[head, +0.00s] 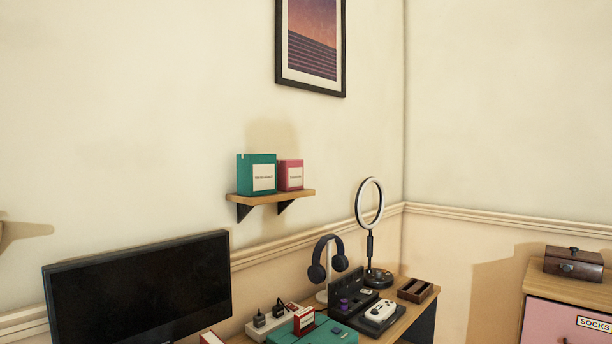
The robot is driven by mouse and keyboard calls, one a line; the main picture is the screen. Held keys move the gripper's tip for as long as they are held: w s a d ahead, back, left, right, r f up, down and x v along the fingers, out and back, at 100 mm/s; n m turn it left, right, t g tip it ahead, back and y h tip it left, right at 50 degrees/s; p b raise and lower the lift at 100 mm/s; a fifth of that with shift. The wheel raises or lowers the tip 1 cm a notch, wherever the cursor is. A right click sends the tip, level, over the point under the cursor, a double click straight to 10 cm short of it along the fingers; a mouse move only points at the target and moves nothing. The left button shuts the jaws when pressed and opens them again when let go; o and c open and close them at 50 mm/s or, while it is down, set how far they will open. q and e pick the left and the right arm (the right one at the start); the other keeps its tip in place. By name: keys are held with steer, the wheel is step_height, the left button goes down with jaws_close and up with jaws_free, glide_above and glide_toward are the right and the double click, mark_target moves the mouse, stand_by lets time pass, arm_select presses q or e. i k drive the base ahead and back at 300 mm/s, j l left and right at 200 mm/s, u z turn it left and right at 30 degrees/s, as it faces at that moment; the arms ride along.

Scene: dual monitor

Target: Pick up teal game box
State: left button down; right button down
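A teal game box (256,174) with a white label stands upright on the left part of a small wooden wall shelf (270,198). A smaller pink-red box (290,175) with a white label stands right beside it on the shelf. Another teal item (306,333) lies on the desk at the bottom of the picture, with a small red and white box on it; it is partly cut off by the frame's edge. Neither of my grippers shows in the head view.
A dark monitor (140,289) stands at the lower left. Headphones (328,262) on a stand, a ring light (370,205), a dark organizer, a white controller (381,309) and a wooden tray (415,290) crowd the desk. The wall above the shelf is clear below a framed picture (311,45).

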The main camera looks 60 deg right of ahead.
mark_target(256, 173)
steer(key=z, duration=1.85)
